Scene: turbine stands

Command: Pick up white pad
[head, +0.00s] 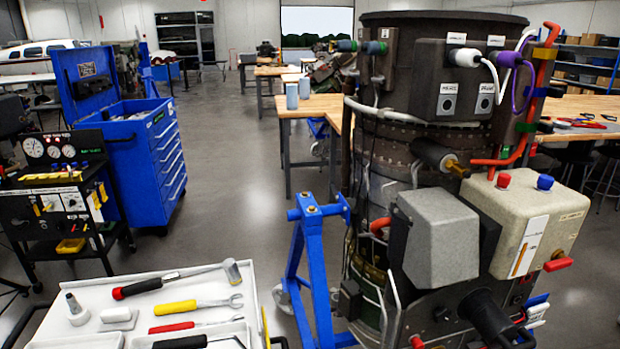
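A small white pad (116,315) lies on the white tray (255,306) at the lower left of the head view. It sits just right of a white bottle-like piece with a grey tip (76,309) and left of the tools. Nothing covers it from above. Neither of my grippers shows in this view.
On the tray are a hammer (165,280), a yellow-handled wrench (196,304), a red-handled tool (190,325) and a black-handled tool (185,342). A turbine (420,150) on a blue stand (310,255) fills the right. A blue tool cabinet (145,160) stands behind left.

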